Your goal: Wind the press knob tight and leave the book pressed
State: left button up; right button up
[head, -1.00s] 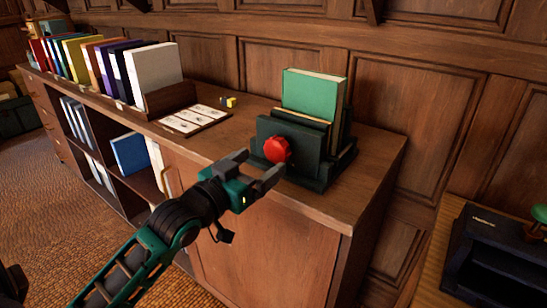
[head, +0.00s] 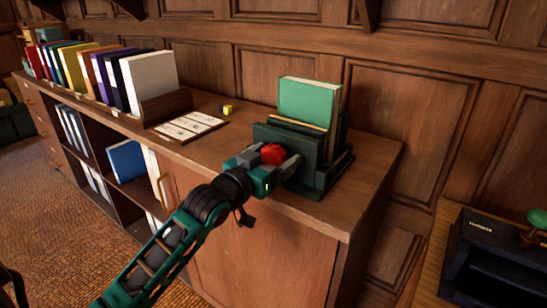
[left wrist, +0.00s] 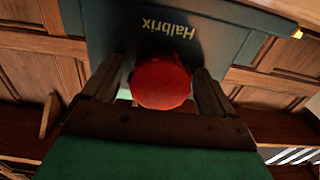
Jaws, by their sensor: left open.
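The book press (head: 322,172) is dark green and stands near the right end of the wooden cabinet top. A green book (head: 310,99) stands upright in it, its upper part showing above the plates. The red press knob (head: 273,154) is on the front plate. My left gripper (head: 271,161) is at the knob, with a finger on either side of it. In the left wrist view the knob (left wrist: 161,82) sits between the two open fingers, below the word "Halbrix" on the plate (left wrist: 185,48). My right gripper is not in view.
A card with pictures (head: 190,125) and a small yellow block (head: 226,109) lie left of the press. A row of upright books (head: 105,75) stands further left. A dark device with a green knob (head: 490,255) is on a separate surface at lower right.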

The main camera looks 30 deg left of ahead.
pick_arm(q)
jog(key=shift+r+n+p, duration=0.35)
jog(key=shift+n+p, duration=0.75)
jog(key=shift+p, duration=0.15)
jog(key=n+p, duration=0.3)
jog(key=shift+r+n, duration=0.1)
jog(key=shift+n, duration=0.3)
jog(key=n+p, duration=0.3)
jog(key=n, duration=0.4)
jog(key=shift+f, duration=0.2)
jog(key=shift+f+n+p, duration=0.1)
jog(key=shift+n+p, duration=0.25)
jog(key=shift+n, duration=0.65)
jog(key=n, duration=0.3)
jog(key=shift+f, duration=0.15)
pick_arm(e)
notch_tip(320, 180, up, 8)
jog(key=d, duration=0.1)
pick_arm(q)
jog(key=shift+c, duration=0.3)
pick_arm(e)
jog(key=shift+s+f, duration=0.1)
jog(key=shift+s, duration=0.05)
